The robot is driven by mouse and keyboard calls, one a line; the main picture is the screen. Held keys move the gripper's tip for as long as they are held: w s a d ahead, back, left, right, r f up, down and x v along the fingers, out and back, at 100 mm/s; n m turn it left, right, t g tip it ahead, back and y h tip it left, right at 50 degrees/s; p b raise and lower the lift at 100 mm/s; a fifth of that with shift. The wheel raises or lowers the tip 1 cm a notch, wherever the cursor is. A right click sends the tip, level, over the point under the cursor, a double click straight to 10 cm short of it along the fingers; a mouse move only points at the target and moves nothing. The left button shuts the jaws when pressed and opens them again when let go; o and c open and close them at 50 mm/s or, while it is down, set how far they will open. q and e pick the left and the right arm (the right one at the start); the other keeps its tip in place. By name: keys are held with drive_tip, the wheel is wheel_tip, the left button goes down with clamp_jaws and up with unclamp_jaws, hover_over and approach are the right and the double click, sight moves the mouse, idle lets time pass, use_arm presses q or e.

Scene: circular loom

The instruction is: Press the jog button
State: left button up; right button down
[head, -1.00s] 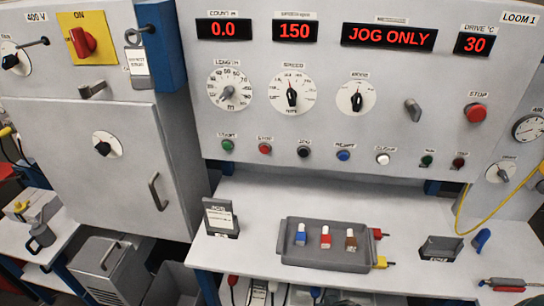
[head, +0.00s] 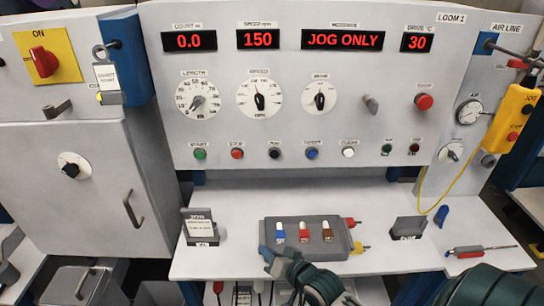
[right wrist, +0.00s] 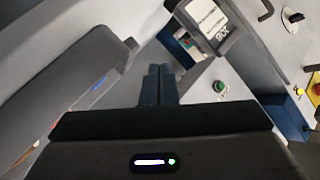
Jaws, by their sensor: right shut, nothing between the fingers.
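The black jog button (head: 274,153) is third from the left in the button row on the grey loom panel, between the red and blue buttons. A yellow pendant (head: 515,115) on the right edge also carries a JOG label. My right gripper (head: 268,254) is shut and empty at the front left of the grey tray, below and apart from the button row. Its closed fingers also show in the right wrist view (right wrist: 158,85). The green start button (right wrist: 219,87) is in that view; I cannot make out the black jog button there. My left gripper is not in view.
The grey tray (head: 345,236) holds blue, red and brown items on the white shelf (head: 225,262). A card holder (head: 200,228) stands left of it and a dark holder (head: 408,228) right. A yellow cable (head: 448,186) hangs at the right.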

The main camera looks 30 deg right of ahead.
drive_tip(key=w+d+r+m+t, duration=0.2)
drive_tip(key=d+r+m+t, duration=0.1)
drive_tip(key=r, duration=0.5)
drive_tip(key=w+d+r+m+t+h, duration=0.1)
drive_tip(key=w+d+r+m+t, duration=0.2)
drive_tip(key=r+m+t, duration=0.3)
drive_tip(key=shift+d+r+m+t, duration=0.3)
drive_tip(key=shift+d+r+t, duration=0.25)
drive_tip(key=shift+r, duration=0.4)
drive_tip(key=shift+a, duration=0.1)
drive_tip(key=b, duration=0.2)
approach(275, 154)
drive_tip(key=w+a+r, duration=0.3)
drive_tip(key=r, duration=0.1)
drive_tip(key=shift+w+d+b, duration=0.4)
drive_tip(key=shift+w+d, duration=0.15)
drive_tip(key=shift+w, duration=0.15)
drive_tip(key=shift+w, duration=0.1)
drive_tip(key=shift+w+d+b, duration=0.2)
drive_tip(key=shift+w+b, duration=0.1)
